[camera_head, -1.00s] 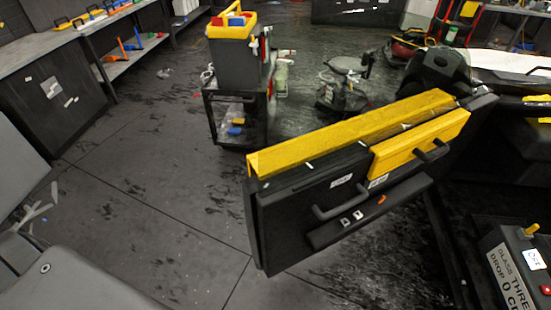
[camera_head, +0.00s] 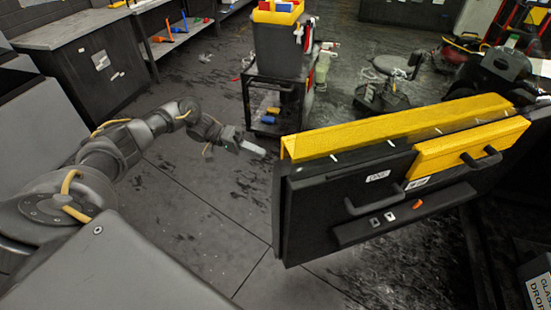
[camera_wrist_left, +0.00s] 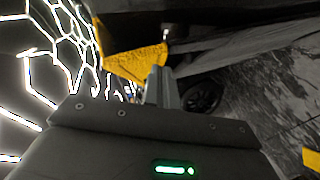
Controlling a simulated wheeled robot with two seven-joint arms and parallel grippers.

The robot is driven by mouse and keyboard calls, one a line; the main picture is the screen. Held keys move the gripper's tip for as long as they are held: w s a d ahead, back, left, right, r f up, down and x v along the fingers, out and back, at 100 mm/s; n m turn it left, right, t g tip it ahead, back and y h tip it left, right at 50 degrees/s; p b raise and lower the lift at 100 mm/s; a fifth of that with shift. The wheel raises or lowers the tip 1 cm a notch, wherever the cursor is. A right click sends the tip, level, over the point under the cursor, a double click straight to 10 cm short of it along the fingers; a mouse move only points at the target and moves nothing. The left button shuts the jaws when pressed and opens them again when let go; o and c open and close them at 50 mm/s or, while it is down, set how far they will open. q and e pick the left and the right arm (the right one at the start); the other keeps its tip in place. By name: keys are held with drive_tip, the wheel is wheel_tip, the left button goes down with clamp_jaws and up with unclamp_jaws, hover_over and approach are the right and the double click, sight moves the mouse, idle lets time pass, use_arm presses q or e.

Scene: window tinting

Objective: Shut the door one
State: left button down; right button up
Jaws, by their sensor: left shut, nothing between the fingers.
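The door labelled one (camera_head: 310,215) stands open on the right half of the head view. It is a black panel with a yellow top edge (camera_head: 400,125), a yellow block (camera_head: 470,148), a dark pull handle (camera_head: 375,200) and small switches on its inner side. My left gripper (camera_head: 254,149) is shut and empty, just left of the door's free edge, apart from it in the head view. In the left wrist view the shut fingers (camera_wrist_left: 160,88) point toward the yellow edge (camera_wrist_left: 135,62) and the dark panel. My right gripper is not in view.
A black cart (camera_head: 275,100) with a grey and yellow caddy (camera_head: 280,38) stands behind the gripper. A workbench (camera_head: 85,65) is at the far left. A stool (camera_head: 395,75) stands behind the door.

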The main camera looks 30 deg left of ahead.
use_arm(q)
drive_tip(key=s+a+r+n+g+h, duration=0.1)
drive_tip(key=s+a+r+n+g, duration=0.15)
drive_tip(key=r, duration=0.35)
drive_tip(key=d+f+p, duration=0.2)
drive_tip(key=d+p, duration=0.4)
drive_tip(key=d, duration=0.4)
drive_tip(key=shift+w+d+m+t, duration=0.15)
drive_tip(key=shift+d+m+t, duration=0.2)
drive_tip(key=shift+m+t, duration=0.1)
